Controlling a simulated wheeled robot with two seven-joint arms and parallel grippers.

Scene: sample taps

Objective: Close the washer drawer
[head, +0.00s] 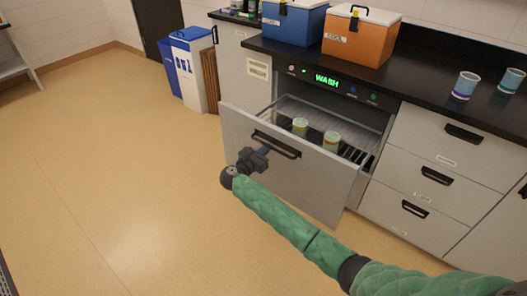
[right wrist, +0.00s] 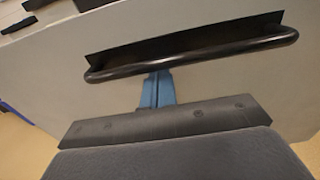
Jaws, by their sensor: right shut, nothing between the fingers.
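The washer drawer (head: 305,181) is pulled out from the washer under the counter, with its grey front facing me. Its dark bar handle (head: 276,144) runs along the upper front. Two cups, one on the left (head: 300,126) and one on the right (head: 332,141), stand inside the open drawer. My right gripper (head: 263,154) is shut and empty, at the drawer front just below the handle's left part. In the right wrist view the blue fingers (right wrist: 157,88) point at the handle (right wrist: 190,52); I cannot tell whether they touch. My left gripper is not in view.
The washer panel (head: 330,81) shows a green WASH display. A blue cooler (head: 293,24), an orange cooler (head: 358,38) and two cups (head: 466,85) stand on the black counter. Grey drawers (head: 430,170) are at the right, bins (head: 193,70) at the back left. The floor (head: 110,170) at left is clear.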

